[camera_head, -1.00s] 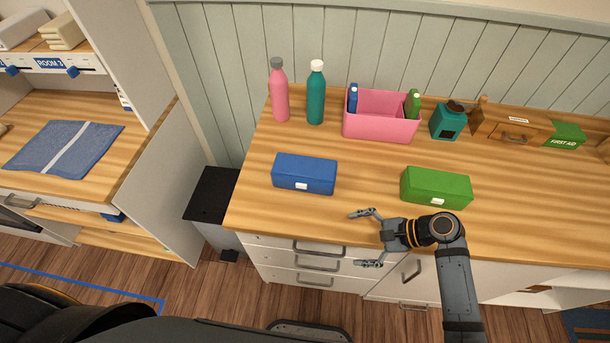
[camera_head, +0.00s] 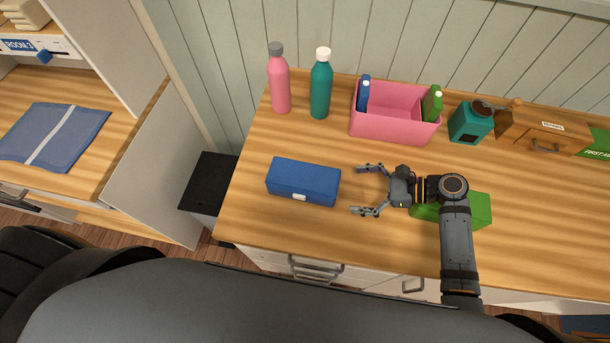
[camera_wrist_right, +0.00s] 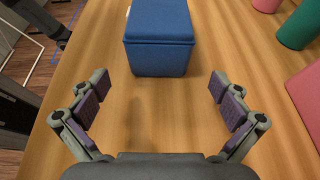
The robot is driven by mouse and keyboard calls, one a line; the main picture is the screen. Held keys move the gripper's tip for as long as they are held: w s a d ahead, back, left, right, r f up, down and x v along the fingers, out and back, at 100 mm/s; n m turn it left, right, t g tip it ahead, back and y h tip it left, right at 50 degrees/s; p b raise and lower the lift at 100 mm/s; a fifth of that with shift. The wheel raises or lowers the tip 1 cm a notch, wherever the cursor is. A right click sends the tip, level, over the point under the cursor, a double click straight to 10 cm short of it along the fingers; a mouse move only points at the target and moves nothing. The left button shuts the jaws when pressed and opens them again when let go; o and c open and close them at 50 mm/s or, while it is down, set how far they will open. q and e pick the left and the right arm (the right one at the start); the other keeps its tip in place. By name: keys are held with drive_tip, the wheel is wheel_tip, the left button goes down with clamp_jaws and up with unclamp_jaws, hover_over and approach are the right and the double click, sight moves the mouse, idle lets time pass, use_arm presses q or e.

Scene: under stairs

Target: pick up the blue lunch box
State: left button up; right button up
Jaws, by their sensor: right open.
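The blue lunch box (camera_head: 303,181) lies on the wooden counter in the head view, with a small white latch on its front side. My right gripper (camera_head: 366,190) is open and empty just to the right of the box, its fingers pointing at the box's right end. In the right wrist view the blue lunch box (camera_wrist_right: 159,40) stands ahead, centred between the spread fingers of my right gripper (camera_wrist_right: 161,98) and beyond their tips. A gap of bare counter lies between them. My left gripper is not in view.
A green box (camera_head: 470,208) is partly hidden under my right arm. Behind stand a pink bottle (camera_head: 279,82), a teal bottle (camera_head: 320,88), a pink bin (camera_head: 393,125) and a teal canister (camera_head: 470,122). The wooden counter (camera_head: 255,225) is clear around the blue box.

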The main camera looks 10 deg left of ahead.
drive_tip(key=x, duration=0.4)
drive_tip(key=shift+s+a+r+p, duration=0.1)
drive_tip(key=shift+s+a+p, duration=0.1)
drive_tip(key=shift+p, duration=0.15)
drive_tip(key=shift+w+a, duration=0.15)
drive_tip(key=shift+a, duration=0.1)
drive_tip(key=shift+w+a+f, duration=0.1)
drive_tip(key=shift+a+f, duration=0.25)
drive_tip(key=shift+a, duration=0.05)
drive_tip(key=p+x, duration=0.1)
drive_tip(key=x, duration=0.2)
drive_tip(key=shift+a+f, duration=0.2)
drive_tip(key=shift+a, duration=0.15)
drive_tip(key=shift+a+f, duration=0.1)
drive_tip(key=shift+a, duration=0.15)
drive_tip(key=shift+d, duration=0.15)
drive_tip(key=c, duration=1.2)
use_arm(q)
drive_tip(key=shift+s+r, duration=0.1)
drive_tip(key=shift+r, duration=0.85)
